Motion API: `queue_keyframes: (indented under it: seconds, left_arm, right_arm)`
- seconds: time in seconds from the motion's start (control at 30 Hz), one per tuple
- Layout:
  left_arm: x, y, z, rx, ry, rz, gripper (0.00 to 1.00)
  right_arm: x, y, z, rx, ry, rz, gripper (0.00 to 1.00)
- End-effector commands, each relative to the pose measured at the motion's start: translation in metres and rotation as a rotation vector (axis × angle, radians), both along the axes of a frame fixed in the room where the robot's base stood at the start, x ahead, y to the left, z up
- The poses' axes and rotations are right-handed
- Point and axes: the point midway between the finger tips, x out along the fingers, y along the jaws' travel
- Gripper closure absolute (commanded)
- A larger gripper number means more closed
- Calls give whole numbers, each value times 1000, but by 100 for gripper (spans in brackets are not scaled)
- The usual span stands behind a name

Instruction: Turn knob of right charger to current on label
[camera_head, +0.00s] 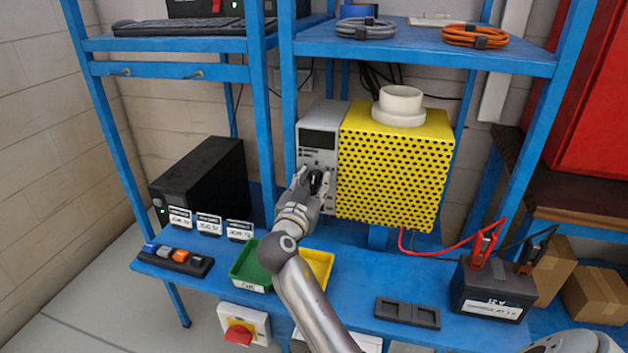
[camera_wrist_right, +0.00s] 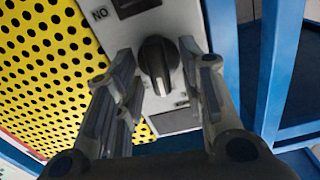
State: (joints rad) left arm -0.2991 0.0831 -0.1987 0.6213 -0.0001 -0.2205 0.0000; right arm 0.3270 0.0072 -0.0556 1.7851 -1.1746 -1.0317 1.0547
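The charger is a grey front panel (camera_head: 318,143) beside a yellow perforated box (camera_head: 393,165) on the blue bench. Its black knob (camera_wrist_right: 156,62) shows clearly in the right wrist view, with a light mark down its front. My right gripper (camera_head: 315,183) is at the lower part of the panel. In the wrist view its fingers (camera_wrist_right: 160,90) stand on both sides of the knob, with gaps visible, so it is open around it. The black battery (camera_head: 490,290) at the bench's right has a white label (camera_head: 492,308), too small to read. My left gripper is not in view.
A black box (camera_head: 200,180) with small label cards stands left. Green (camera_head: 250,268) and yellow (camera_head: 319,265) bins lie under my right arm. A red emergency switch (camera_head: 238,333) is on the bench front. Red and black clamps (camera_head: 484,245) stand at the battery. Blue posts frame the bench.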

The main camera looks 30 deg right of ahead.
Motion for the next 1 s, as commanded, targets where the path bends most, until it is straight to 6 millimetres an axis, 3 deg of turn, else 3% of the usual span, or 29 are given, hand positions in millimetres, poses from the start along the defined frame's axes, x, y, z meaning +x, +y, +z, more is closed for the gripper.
queue_keyframes:
  seconds: [0.1,0.4,0.67,1.0]
  left_arm:
    - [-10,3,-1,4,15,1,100]
    - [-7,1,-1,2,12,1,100]
    - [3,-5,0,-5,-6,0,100]
    - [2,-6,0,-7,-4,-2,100]
  right_arm:
    - [0,0,0,0,0,0,65]
    - [0,0,0,0,0,0,100]
    - [0,0,0,-9,11,0,100]
    - [1,0,1,-119,140,-2,100]
